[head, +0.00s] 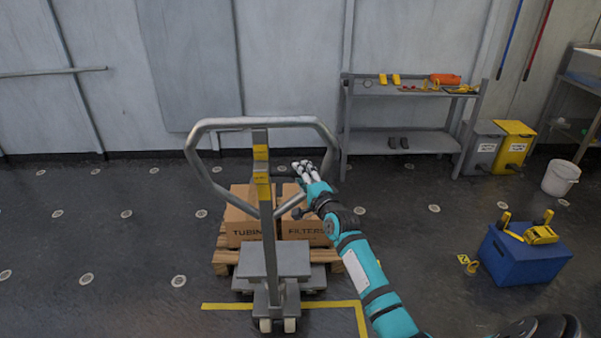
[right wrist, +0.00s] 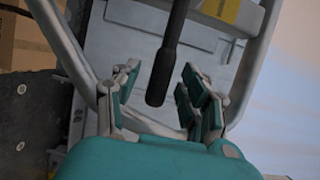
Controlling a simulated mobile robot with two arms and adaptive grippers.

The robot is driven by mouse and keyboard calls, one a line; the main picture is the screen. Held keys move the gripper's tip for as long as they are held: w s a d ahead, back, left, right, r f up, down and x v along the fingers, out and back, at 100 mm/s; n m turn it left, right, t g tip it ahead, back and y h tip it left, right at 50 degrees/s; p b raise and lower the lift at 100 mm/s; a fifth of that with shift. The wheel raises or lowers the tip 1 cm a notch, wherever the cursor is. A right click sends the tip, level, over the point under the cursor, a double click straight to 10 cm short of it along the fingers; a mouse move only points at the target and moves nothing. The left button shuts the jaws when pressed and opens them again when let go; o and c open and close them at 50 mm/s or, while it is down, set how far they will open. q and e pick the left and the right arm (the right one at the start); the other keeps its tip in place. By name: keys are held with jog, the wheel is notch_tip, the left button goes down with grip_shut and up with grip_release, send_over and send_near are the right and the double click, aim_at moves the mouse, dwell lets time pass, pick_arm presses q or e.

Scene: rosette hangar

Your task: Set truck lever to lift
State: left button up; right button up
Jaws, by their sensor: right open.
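The pallet truck (head: 265,225) stands with its grey loop handle (head: 205,126) upright in the head view. A dark lever (head: 284,179) sticks out to the right from the handle's stem, by the yellow marking. In the right wrist view the black lever (right wrist: 167,70) points down, its thick rounded end between the two fingers. My right gripper (head: 303,170) is open at the right side of the handle loop; its spread fingers (right wrist: 160,80) show a gap on both sides of the lever. I cannot tell which setting the lever is in. My left gripper is not in view.
A pallet (head: 222,257) with two cartons (head: 240,218) sits behind the truck. A grey shelf (head: 400,142) stands at the wall, with yellow and grey bins (head: 513,148) beside it. A blue box (head: 525,260) is on the floor at right. Floor at left is clear.

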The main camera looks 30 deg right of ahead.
jog(key=shift+w+d, duration=0.1)
jog(key=shift+w, duration=0.6)
grip_shut()
jog(key=shift+f, duration=0.1)
